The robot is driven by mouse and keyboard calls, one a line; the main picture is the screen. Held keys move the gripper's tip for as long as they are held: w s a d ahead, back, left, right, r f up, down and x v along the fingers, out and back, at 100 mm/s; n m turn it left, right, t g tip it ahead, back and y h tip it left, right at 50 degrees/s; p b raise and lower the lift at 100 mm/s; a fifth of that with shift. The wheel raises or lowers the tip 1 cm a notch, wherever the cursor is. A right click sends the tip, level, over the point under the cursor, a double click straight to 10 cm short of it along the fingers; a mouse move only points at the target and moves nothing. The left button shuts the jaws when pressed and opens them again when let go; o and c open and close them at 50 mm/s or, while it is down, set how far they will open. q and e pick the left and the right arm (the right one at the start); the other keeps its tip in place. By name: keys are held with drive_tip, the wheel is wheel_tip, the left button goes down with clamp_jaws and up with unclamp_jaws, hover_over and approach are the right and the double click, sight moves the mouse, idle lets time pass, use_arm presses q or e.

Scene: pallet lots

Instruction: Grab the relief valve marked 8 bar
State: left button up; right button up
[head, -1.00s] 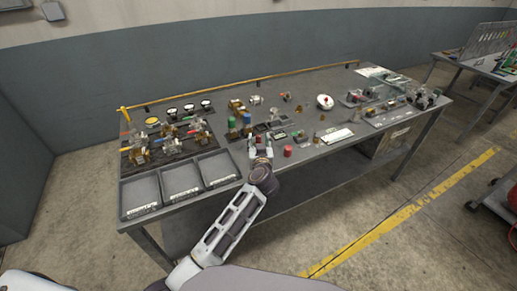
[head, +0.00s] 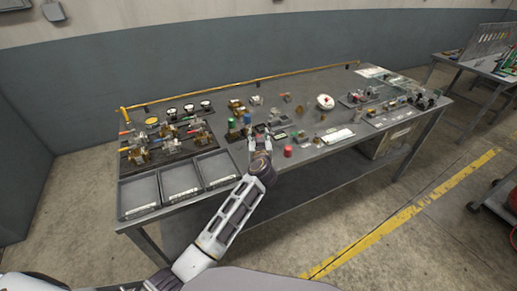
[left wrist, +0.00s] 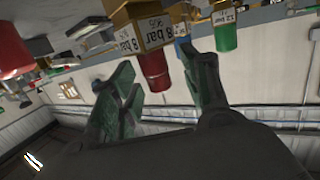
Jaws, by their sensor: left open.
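The relief valve marked 8 bar (left wrist: 153,70) shows in the left wrist view as a brass hex body with 8 bar labels and a red cap. My left gripper (left wrist: 157,58) is open, with its fingers on either side of the red cap; I cannot tell whether they touch it. In the head view my left gripper (head: 260,143) is low over the front middle of the table, and I cannot pick out the 8 bar valve there. A green-capped valve marked 12 bar (left wrist: 225,35) is to the right in the wrist view. My right gripper is not in view.
On the table (head: 310,85), a red cylinder (head: 288,151) stands right of my left gripper. A green piece (head: 232,122) and a blue piece (head: 247,118) stand to its left. Grey trays (head: 181,178) line the front left, and a white round object (head: 325,101) sits behind right.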

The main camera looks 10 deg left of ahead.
use_arm(q)
clamp_jaws()
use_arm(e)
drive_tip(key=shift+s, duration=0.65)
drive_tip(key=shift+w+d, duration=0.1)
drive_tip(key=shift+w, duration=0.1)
use_arm(q)
drive_tip(key=shift+r, duration=0.7)
wheel_tip(320, 180, up, 8)
drive_tip(key=shift+r+p, duration=0.15)
drive_tip(key=shift+p, duration=1.05)
drive_tip(key=shift+r, duration=0.2)
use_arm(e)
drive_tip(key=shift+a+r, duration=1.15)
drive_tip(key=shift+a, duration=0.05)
